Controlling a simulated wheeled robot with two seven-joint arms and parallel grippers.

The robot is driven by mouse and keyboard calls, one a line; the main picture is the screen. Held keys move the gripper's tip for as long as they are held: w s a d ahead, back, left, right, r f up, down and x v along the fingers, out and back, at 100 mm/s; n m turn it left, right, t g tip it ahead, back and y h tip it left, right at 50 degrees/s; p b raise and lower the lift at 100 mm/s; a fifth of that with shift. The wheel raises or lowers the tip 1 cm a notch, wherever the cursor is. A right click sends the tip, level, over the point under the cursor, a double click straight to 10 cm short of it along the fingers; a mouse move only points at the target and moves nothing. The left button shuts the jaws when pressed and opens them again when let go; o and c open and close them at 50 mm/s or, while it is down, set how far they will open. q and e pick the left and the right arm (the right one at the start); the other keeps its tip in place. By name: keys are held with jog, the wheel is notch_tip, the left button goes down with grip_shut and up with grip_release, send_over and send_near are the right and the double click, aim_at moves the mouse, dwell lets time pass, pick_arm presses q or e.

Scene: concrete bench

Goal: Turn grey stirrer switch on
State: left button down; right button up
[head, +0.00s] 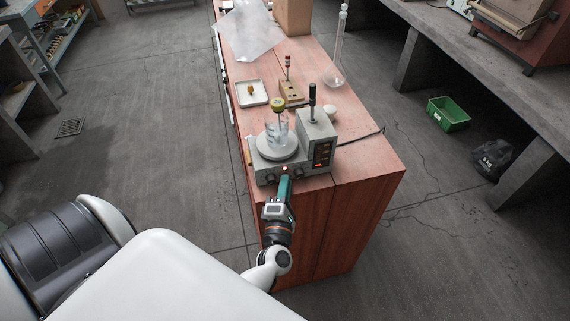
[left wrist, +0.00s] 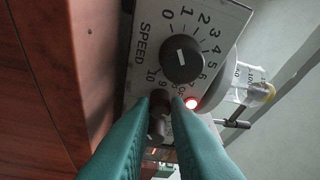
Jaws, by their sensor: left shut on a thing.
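The grey stirrer (head: 262,172) stands at the near end of the bench, with a round plate on top. Its front panel fills the left wrist view (left wrist: 138,82), tilted, with a black speed knob (left wrist: 182,60) whose white line points near the 0 side. Beside it is the dark switch (left wrist: 159,104), partly hidden by the green fingers. My left gripper (head: 285,182) is at the stirrer's front and is shut on this switch, as the left wrist view shows (left wrist: 162,112). A red lamp (left wrist: 193,103) beside the switch glows. The switch's exact setting is hidden. My right gripper is not seen.
A glass beaker (head: 274,134) stands on the stirrer plate, with a yellow-topped item above it. The floor left of the bench is clear.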

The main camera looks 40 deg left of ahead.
pick_arm(q)
jog(key=c, duration=1.7)
grip_release()
jog(key=b+v, duration=0.4)
jog(key=v, duration=0.8)
